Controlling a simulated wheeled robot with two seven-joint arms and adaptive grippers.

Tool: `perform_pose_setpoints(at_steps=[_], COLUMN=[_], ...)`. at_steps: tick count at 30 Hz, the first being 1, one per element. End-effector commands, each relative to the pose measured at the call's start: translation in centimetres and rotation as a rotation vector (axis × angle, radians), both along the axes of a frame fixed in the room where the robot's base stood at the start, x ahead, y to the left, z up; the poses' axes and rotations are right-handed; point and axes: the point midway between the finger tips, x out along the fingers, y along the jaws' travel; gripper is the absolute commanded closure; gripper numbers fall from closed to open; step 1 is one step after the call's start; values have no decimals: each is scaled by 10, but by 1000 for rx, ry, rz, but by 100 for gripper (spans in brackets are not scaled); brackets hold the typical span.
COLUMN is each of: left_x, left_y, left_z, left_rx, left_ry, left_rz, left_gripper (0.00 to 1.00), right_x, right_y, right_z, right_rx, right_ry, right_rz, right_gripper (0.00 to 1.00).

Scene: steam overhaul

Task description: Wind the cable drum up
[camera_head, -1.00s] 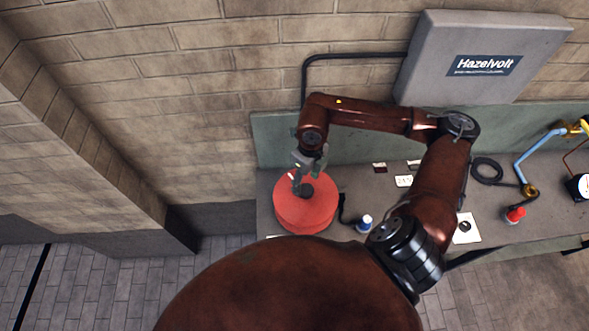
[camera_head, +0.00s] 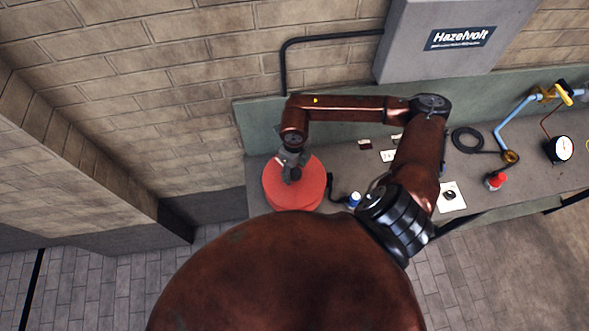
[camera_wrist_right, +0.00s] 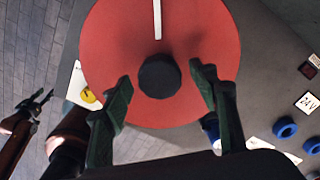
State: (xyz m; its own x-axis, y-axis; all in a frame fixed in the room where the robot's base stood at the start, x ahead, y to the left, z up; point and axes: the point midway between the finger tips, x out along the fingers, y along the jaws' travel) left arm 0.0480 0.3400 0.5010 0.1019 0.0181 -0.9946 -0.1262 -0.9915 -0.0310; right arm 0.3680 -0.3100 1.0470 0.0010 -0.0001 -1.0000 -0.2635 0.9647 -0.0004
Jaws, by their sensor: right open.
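The red cable drum (camera_head: 308,188) lies flat on the bench at its left end. In the right wrist view the drum (camera_wrist_right: 112,40) shows a round dark knob (camera_wrist_right: 159,77) and a white stripe on its top. My right gripper (camera_head: 292,172) is over the drum's top. Its two green fingers are spread, one on each side of the knob in the wrist view; I cannot tell whether they touch it. In the head view the gripper largely hides the knob. My left gripper (camera_wrist_right: 34,100) shows at the left edge of the wrist view, fingers apart, away from the drum.
A blue-and-white capped item (camera_head: 354,200) stands right of the drum. Farther right are a coiled black cable (camera_head: 467,140), a red knob (camera_head: 496,180) and a gauge (camera_head: 563,149). A grey Hazelvolt cabinet (camera_head: 410,50) hangs on the brick wall behind the bench.

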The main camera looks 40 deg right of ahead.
Motion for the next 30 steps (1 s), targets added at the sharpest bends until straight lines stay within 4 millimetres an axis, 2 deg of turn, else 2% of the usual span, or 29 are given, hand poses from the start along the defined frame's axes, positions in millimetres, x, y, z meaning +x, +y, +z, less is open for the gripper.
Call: perform_pose_setpoints(at_steps=[3, 26, 30], left_x=[0, 1, 1], left_y=[0, 0, 0], left_z=[0, 0, 0], left_rx=[0, 0, 0], left_ry=[0, 0, 0], left_rz=[0, 0, -1], left_gripper=[60, 60, 60], right_x=[0, 0, 0], right_y=[0, 0, 0], right_z=[0, 0, 0], right_rx=[1, 1, 1], right_ry=[0, 0, 0], right_rz=[0, 0, 0], right_gripper=[47, 100, 100])
